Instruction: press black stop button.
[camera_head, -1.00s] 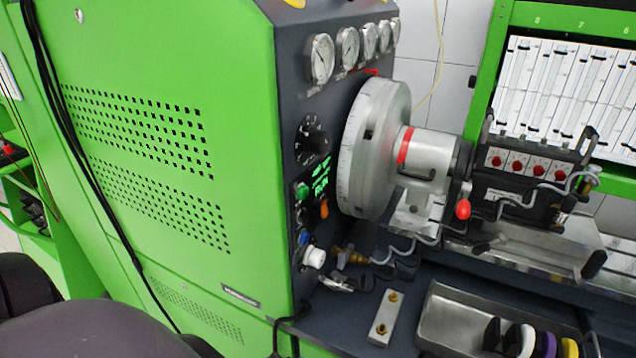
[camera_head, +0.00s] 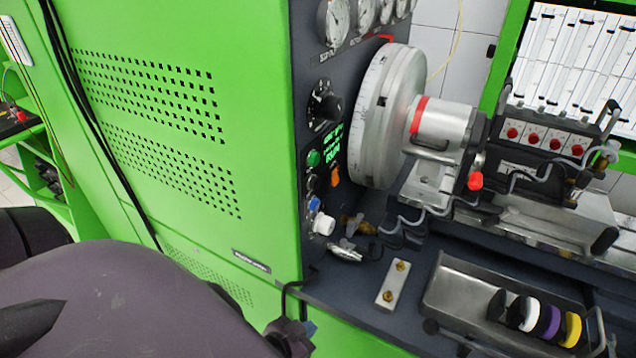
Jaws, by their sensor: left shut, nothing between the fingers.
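The control panel on the dark front face of the green machine carries a green button (camera_head: 313,158). Just below it is a small dark button (camera_head: 311,181), which seems to be the black stop button; it is hard to make out against the dark panel. My left arm comes in large from the lower left. My left gripper (camera_head: 289,338) is at the bottom edge, partly cut off, shut and empty. It is well below the panel and apart from the buttons. My right gripper is not in view.
Near the button are an orange switch (camera_head: 335,177), a blue button (camera_head: 314,204), a white knob (camera_head: 323,225) and a black dial (camera_head: 325,106). The large metal disc (camera_head: 372,120) stands close on the right. A metal tray (camera_head: 455,290) holds several coloured round pieces.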

